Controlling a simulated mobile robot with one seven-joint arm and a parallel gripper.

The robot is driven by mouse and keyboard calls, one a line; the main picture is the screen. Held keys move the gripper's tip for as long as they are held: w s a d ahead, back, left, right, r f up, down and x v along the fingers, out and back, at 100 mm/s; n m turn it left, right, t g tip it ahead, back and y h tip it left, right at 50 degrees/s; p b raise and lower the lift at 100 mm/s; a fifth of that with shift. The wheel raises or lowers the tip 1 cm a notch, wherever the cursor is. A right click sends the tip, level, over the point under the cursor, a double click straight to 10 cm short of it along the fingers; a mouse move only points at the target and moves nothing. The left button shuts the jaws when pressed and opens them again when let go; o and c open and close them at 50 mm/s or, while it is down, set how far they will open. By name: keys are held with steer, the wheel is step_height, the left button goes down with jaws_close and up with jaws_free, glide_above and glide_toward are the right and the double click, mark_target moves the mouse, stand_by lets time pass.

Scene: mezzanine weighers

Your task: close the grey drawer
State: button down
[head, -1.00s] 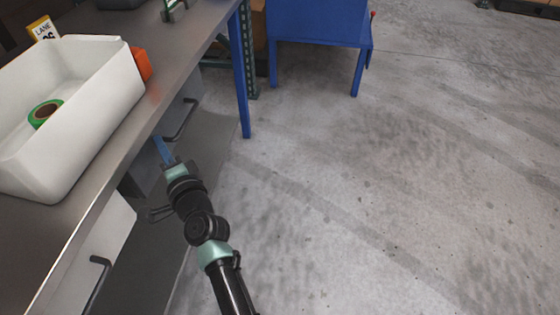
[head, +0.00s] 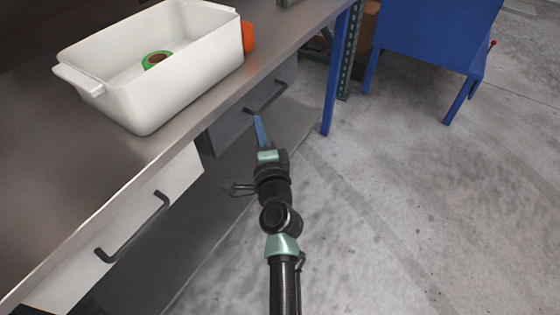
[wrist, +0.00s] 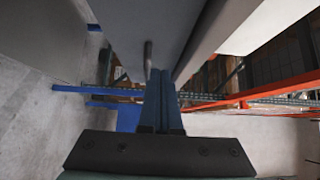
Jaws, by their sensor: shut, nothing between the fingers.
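The grey drawer (head: 231,131) hangs under the metal bench top, with its front close below the bench edge. I cannot tell whether any gap is left behind its front. Its dark bar handle (head: 270,97) faces the aisle; the handle also shows in the wrist view (wrist: 148,54). My gripper (head: 258,120) is shut and empty, with its blue fingers pointing at the drawer front beside the handle. In the wrist view the shut fingers (wrist: 160,80) reach up to the grey front (wrist: 130,30). I cannot tell whether they touch it.
A white drawer (head: 120,245) with a dark handle is at the left under the same bench. On the bench top (head: 60,165) stands a white bin (head: 190,85) holding a green roll (head: 157,60), with an orange thing behind it. A blue bench leg (head: 335,80) stands right; open floor lies beyond.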

steer(key=s+d, duration=0.1)
steer(key=s, duration=0.7)
steer(key=shift+d+f, duration=0.15)
steer(key=shift+d, duration=0.15)
step_height(320, 180, up, 30)
steer(key=s+a+n+t+y, duration=0.15)
steer(key=n+t, duration=0.25)
steer(key=n, duration=0.8)
steer(key=s+d+r+n+t+h, duration=0.1)
steer(key=s+r+n+t+h, duration=0.15)
steer(key=s+r, duration=0.6)
steer(key=s+d+r+n+t+h, duration=0.1)
steer(key=s+d+r+t+h, duration=0.3)
steer(key=r, duration=0.8)
step_height(320, 180, up, 32)
steer(key=s+a+y+p, duration=0.1)
steer(key=a+p, duration=0.1)
steer(key=p, duration=3.1)
steer(key=shift+a+r+g+y, duration=0.15)
steer(key=shift+r+g+y, duration=0.05)
steer(key=shift+g+y, duration=0.15)
steer(key=shift+s+f, duration=0.1)
steer(key=shift+s, duration=0.05)
